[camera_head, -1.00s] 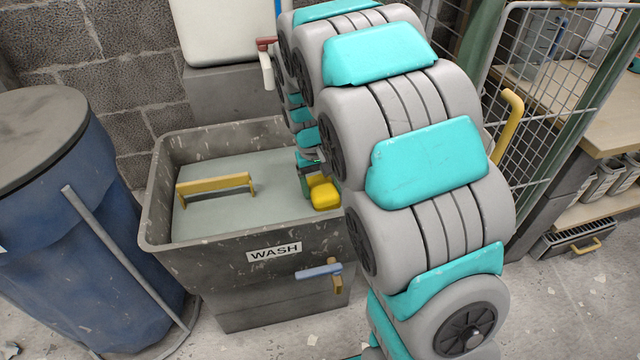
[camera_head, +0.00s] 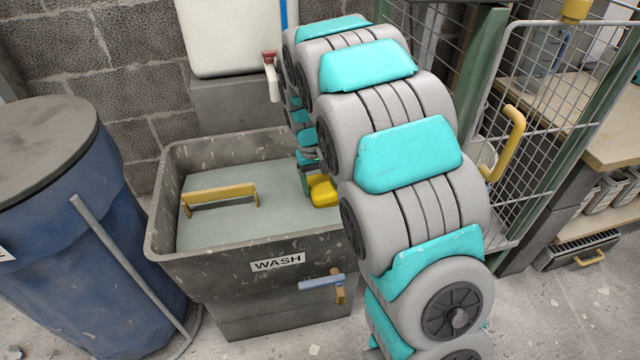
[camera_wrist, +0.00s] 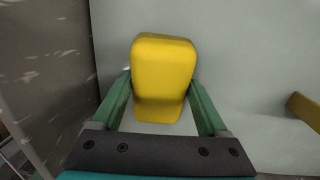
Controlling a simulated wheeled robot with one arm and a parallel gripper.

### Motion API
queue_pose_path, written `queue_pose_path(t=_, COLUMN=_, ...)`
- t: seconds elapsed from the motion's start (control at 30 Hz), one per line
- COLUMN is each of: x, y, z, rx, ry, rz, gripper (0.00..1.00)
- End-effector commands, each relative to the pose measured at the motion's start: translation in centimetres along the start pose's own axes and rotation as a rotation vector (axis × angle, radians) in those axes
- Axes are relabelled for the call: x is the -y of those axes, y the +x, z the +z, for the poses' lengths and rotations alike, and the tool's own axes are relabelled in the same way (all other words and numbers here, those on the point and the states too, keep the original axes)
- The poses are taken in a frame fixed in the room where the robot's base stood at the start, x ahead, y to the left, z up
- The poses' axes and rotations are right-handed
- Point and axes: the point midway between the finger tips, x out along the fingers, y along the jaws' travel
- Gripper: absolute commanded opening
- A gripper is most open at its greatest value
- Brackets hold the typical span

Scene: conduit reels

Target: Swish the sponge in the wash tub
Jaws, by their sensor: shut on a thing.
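The grey wash tub (camera_head: 163,200) carries a WASH label and holds pale grey-green liquid (camera_head: 225,222). My gripper (camera_head: 306,182) is over the right part of the tub, partly hidden by my arm. It is shut on the yellow sponge (camera_head: 323,190). In the wrist view the sponge (camera_wrist: 163,75) sits between the two green fingers of my gripper (camera_wrist: 163,95), with the liquid behind it. I cannot tell whether the sponge touches the liquid.
A yellow bar handle (camera_head: 220,193) lies over the liquid at the left. A blue lidded barrel (camera_head: 70,210) with a leaning grey pole (camera_head: 130,265) stands left of the tub. A blue-handled tap (camera_head: 322,281) sticks out in front. A wire mesh gate (camera_head: 545,120) stands at the right.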

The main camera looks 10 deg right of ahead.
Motion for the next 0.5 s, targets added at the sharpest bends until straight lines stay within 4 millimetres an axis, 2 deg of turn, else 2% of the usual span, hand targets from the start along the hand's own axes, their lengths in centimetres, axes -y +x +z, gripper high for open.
queue_pose_path(t=0.2, x=0.0, y=0.2, z=3.3, rx=0.002, ry=0.0, rz=0.0, gripper=0.04)
queue_pose_path(t=0.3, x=0.1, y=0.3, z=4.1, rx=0.001, ry=0.0, rz=0.0, gripper=0.04)
queue_pose_path(t=0.5, x=0.0, y=0.2, z=3.4, rx=0.001, ry=0.0, rz=0.0, gripper=0.04)
